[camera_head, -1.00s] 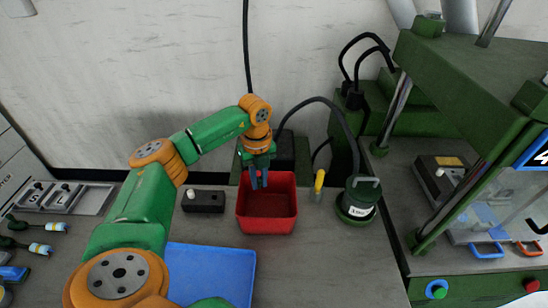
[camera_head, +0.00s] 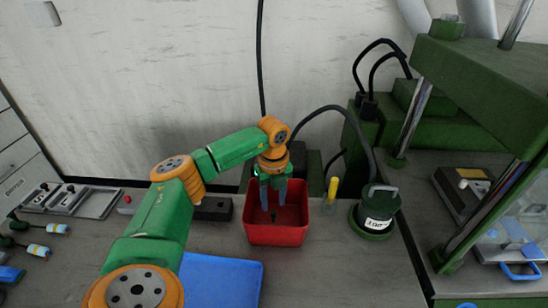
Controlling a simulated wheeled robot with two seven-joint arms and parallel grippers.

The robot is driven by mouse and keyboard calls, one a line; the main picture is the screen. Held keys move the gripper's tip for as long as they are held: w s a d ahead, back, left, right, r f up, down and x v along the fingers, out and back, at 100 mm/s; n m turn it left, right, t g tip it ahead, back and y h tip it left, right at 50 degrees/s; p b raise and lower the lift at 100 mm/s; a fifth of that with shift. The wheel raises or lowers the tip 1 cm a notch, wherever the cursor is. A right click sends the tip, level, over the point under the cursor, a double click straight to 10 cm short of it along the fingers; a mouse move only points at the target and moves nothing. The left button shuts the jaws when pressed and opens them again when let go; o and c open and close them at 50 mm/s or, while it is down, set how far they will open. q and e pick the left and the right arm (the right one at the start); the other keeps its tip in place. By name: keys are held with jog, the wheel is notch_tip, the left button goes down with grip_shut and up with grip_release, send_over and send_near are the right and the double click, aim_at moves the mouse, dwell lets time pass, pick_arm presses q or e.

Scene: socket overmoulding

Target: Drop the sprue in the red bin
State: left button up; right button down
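The red bin (camera_head: 276,236) stands on the grey bench near the wall. My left gripper (camera_head: 273,205) points down over the bin, its two blue fingers apart with a gap between them and their tips within the bin's outline. A small dark piece (camera_head: 272,215), likely the sprue, shows below and between the fingertips, inside the bin. It is too small to make out its shape or whether it touches the bin floor. My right gripper is not in view.
A blue tray (camera_head: 222,284) lies in front of the bin. A dark box (camera_head: 213,209) is left of the bin. A yellow-handled tool (camera_head: 332,190) and a green pot (camera_head: 376,212) stand to its right. A green press (camera_head: 485,85) fills the right side.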

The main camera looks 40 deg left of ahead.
pick_arm(q)
notch_tip(320, 180, up, 7)
jog(key=b, duration=0.1)
dwell(0.5)
jog(key=shift+a, duration=0.1)
